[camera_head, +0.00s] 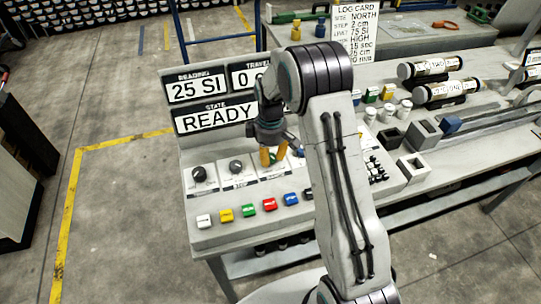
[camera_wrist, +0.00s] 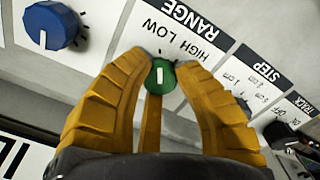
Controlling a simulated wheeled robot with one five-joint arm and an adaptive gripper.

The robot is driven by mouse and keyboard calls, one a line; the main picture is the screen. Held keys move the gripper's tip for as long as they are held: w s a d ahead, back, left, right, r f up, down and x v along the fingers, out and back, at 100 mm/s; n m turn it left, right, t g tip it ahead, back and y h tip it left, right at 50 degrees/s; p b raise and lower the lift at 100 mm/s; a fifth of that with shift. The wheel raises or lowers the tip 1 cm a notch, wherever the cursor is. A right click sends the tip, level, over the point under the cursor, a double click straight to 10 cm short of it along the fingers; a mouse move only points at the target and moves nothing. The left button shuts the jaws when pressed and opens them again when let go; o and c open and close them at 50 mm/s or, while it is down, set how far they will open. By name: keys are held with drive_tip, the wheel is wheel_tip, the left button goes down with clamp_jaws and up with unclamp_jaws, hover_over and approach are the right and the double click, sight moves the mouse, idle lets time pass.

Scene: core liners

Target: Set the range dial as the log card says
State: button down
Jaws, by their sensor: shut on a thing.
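The log card (camera_head: 355,32) stands at the back of the bench; among its lines I read NORTH, 2 cm, 75 SI and HIGH. My gripper (camera_head: 273,157) is over the sloped panel, its yellow fingers pointing down. In the wrist view my gripper (camera_wrist: 165,85) is shut around the green range dial (camera_wrist: 165,87). The dial's white mark points roughly up in that view, towards the HIGH and LOW labels (camera_wrist: 188,42). I cannot tell exactly which of them it faces. The fingers cover the dial's sides.
A blue knob (camera_wrist: 52,25) is beside the range dial. The black step dial (camera_head: 236,167) and another black dial (camera_head: 199,174) sit to the left. Coloured buttons (camera_head: 270,204) line the panel's front. The state display (camera_head: 214,118) reads READY. Core tubes (camera_head: 430,67) lie at right.

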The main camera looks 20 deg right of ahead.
drive_tip(key=shift+f+m, duration=0.1)
drive_tip(key=shift+m, duration=0.2)
drive_tip(key=shift+m+b, duration=0.55)
drive_tip(key=shift+m, duration=0.45)
drive_tip(key=m+b, duration=0.1)
drive_tip(key=m, duration=0.2)
drive_tip(key=shift+s+m, duration=0.1)
drive_tip(key=shift+m, duration=0.2)
drive_tip(key=m+b, duration=0.1)
drive_tip(key=m, duration=0.4)
drive_tip(key=shift+m, duration=0.3)
drive_tip(key=c, duration=0.9)
unclamp_jaws()
